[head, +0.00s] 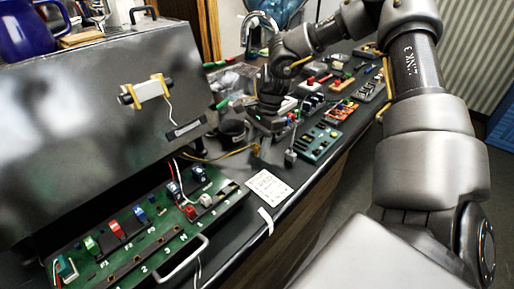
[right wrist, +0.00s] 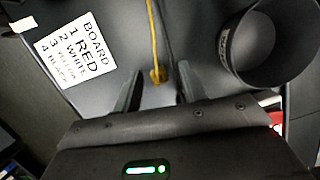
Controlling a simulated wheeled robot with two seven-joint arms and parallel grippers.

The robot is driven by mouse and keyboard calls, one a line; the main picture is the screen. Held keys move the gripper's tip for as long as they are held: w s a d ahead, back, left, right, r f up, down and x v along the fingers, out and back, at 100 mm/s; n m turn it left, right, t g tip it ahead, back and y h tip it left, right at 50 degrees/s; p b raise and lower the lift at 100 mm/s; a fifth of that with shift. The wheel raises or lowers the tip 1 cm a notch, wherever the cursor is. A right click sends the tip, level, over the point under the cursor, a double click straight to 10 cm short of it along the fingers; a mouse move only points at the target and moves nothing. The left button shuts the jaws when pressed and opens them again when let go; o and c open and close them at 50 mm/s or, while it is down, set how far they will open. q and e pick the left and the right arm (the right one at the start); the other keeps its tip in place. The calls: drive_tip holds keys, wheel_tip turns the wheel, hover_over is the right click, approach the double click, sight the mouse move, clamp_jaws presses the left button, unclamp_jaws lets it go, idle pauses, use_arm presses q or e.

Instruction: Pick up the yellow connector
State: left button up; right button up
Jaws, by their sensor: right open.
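The yellow connector (right wrist: 159,75) lies on the dark bench at the end of a yellow cable (right wrist: 153,35), between my right fingertips in the right wrist view. In the head view the yellow cable (head: 222,157) runs across the bench to below my right gripper (head: 262,140), where the connector is small and hard to make out. My right gripper, also in the right wrist view (right wrist: 159,68), is open, with a finger on each side of the connector and visible gaps to it. I cannot tell its exact height above the bench. My left gripper is not in view.
A white card (right wrist: 80,50) with a colour list lies left of the fingers. A dark cup (right wrist: 265,48) stands close on the right. A green circuit board (head: 140,235) sits before the grey brewer (head: 95,110). Several small boards (head: 320,142) line the bench behind my gripper.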

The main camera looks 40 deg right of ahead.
clamp_jaws()
drive_tip(key=shift+r, duration=0.15)
